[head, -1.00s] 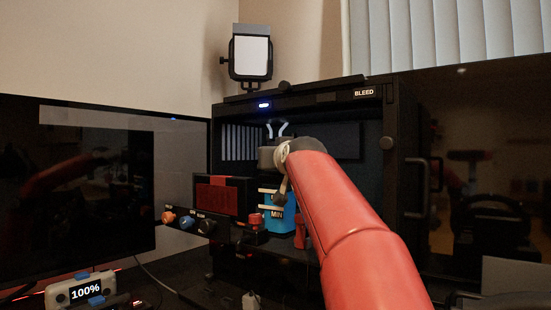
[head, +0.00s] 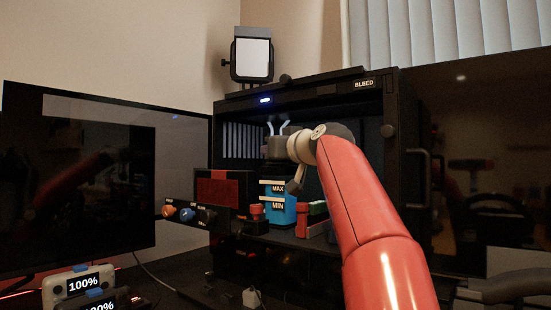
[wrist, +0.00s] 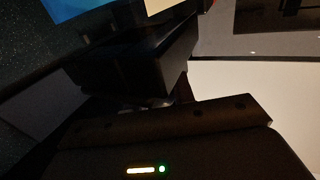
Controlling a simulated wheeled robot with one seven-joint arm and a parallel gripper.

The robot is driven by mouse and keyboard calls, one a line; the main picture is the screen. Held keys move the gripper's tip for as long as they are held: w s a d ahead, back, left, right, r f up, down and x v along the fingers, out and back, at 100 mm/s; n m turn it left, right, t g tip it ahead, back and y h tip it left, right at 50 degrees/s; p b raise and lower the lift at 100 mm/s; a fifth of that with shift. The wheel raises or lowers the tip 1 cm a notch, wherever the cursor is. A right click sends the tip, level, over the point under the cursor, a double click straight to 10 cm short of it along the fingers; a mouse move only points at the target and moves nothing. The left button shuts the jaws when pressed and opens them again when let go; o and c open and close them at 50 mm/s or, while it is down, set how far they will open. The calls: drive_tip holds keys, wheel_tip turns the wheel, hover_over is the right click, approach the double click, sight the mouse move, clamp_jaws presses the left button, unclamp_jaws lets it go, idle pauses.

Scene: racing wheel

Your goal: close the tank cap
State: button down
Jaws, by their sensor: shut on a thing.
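The blue tank (head: 280,215) with MAX and MIN labels stands upright inside the black cabinet. Its blue body also shows at the top left of the wrist view (wrist: 66,9). My gripper (head: 276,148) is at the tank's top, dark against the dark interior, and my arm reaches it from the right. In the wrist view a dark block (wrist: 130,68), which looks like the tank cap, sits in front of the gripper body. My gripper is shut on it. The fingertips are too dark to make out, and I cannot tell how the cap sits on the tank.
The cabinet's frame (head: 395,150) closes in on the right. A black-and-red box (head: 222,190) stands left of the tank, with knobs (head: 187,214) below. Red and green blocks (head: 313,219) stand to its right. A dark monitor (head: 80,190) fills the left side.

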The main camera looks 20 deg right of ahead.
drive_tip(key=c, duration=1.2)
unclamp_jaws()
drive_tip(key=shift+o, duration=0.2)
drive_tip(key=s+b, duration=0.3)
drive_tip(key=s, duration=0.5)
drive_tip(key=shift+d, duration=0.4)
drive_tip(key=shift+w, duration=0.1)
